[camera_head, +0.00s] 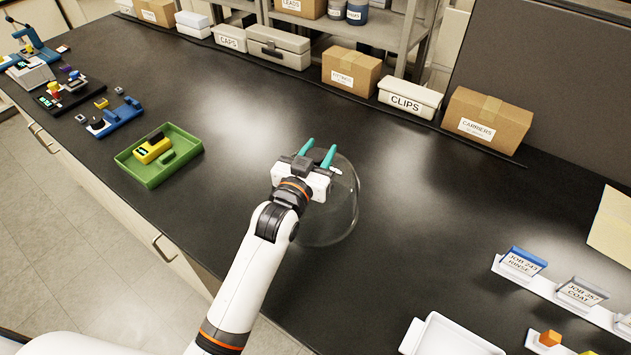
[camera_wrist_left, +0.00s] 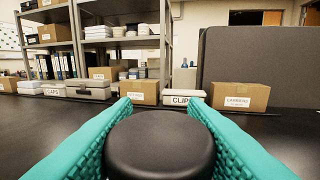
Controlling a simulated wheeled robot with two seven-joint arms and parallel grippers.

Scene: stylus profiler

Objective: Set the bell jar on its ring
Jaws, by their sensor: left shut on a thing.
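The clear glass bell jar (camera_head: 345,215) is on or just above the black bench, right of my left forearm; I cannot tell whether its rim touches the surface. My left gripper (camera_head: 319,152) is at its top, with teal fingers pointing toward the back of the bench. In the left wrist view, the gripper (camera_wrist_left: 160,104) is shut on the jar's round black knob (camera_wrist_left: 160,145), which sits between the fingers. My arm and gripper hide part of the jar. I cannot make out a ring. My right gripper is not in view.
A green tray (camera_head: 129,169) with a yellow device lies to the left. Cartons and bins, including a CLIPS bin (camera_head: 410,96), line the back. Job cards (camera_head: 523,262) and a white tray (camera_head: 410,338) are at front right. Bench around the jar is clear.

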